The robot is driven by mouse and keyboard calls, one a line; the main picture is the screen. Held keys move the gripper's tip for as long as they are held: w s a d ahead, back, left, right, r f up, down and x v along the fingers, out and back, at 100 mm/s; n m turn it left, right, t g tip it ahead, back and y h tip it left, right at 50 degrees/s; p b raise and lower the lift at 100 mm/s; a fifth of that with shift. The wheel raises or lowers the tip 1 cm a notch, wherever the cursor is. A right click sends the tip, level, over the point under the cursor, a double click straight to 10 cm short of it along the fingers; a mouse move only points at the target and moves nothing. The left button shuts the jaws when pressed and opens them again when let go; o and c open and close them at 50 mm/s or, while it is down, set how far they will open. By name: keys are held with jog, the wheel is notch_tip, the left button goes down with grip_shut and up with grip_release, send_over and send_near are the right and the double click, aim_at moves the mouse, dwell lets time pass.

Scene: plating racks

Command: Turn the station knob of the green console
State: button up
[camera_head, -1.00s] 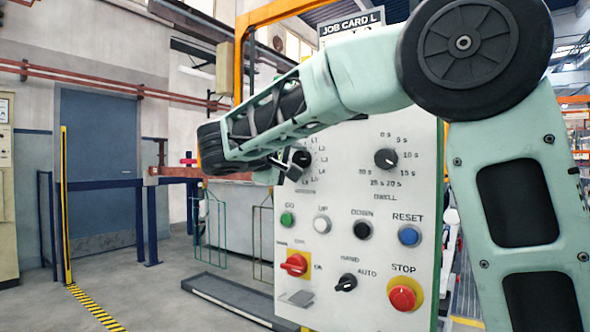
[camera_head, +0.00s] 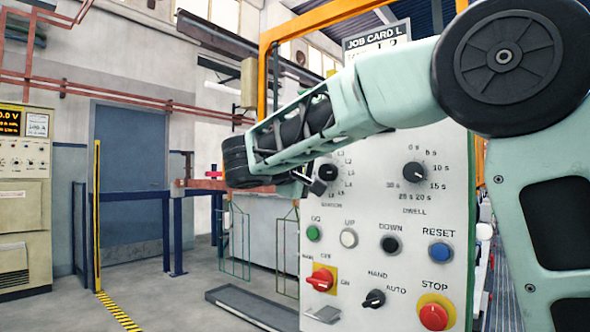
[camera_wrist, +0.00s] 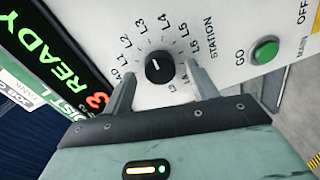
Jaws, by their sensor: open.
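The green console (camera_head: 365,222) is a pale panel with green edges. Its station knob (camera_head: 327,172) is round and black, at the upper left of the panel, ringed by L labels. In the wrist view the station knob (camera_wrist: 160,68) shows a small white mark; I cannot tell which label it points at. My gripper (camera_wrist: 161,70) is open, with one finger on each side of the knob in that picture. Whether the fingers touch it is not clear. In the head view my gripper (camera_head: 303,186) is just left of the knob, partly hidden by my arm.
A dwell knob (camera_head: 414,172), a green go button (camera_head: 313,233), a red main switch (camera_head: 321,280) and a red stop button (camera_head: 433,316) share the panel. A lit display (camera_wrist: 50,60) reading READY is beside it. The job card (camera_head: 375,42) is partly hidden. Open floor lies left.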

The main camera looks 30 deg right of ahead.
jog(key=v, duration=1.6)
jog(key=shift+s+a+p, duration=0.15)
jog(key=shift+a+p, duration=0.1)
jog(key=shift+p, duration=0.05)
jog(key=s+a+f+n+g+y, duration=0.1)
jog(key=s+f+n+y, duration=0.25)
jog(key=f, duration=0.55)
jog(key=s+a+f+n+y, duration=0.1)
jog(key=s+f+n+y, duration=0.2)
jog(key=f, duration=0.7)
jog(key=s+a+f+g+y, duration=0.2)
jog(key=s+a+f+y, duration=0.25)
jog(key=s+f, duration=0.45)
jog(key=s+a+f+g+y, duration=0.3)
jog(key=s+f+y, duration=0.3)
jog(key=s+f, duration=0.3)
notch_tip(320, 180, up, 18)
jog(key=p, duration=1.7)
jog(key=shift+m+p, duration=0.3)
jog(key=shift+m, duration=0.05)
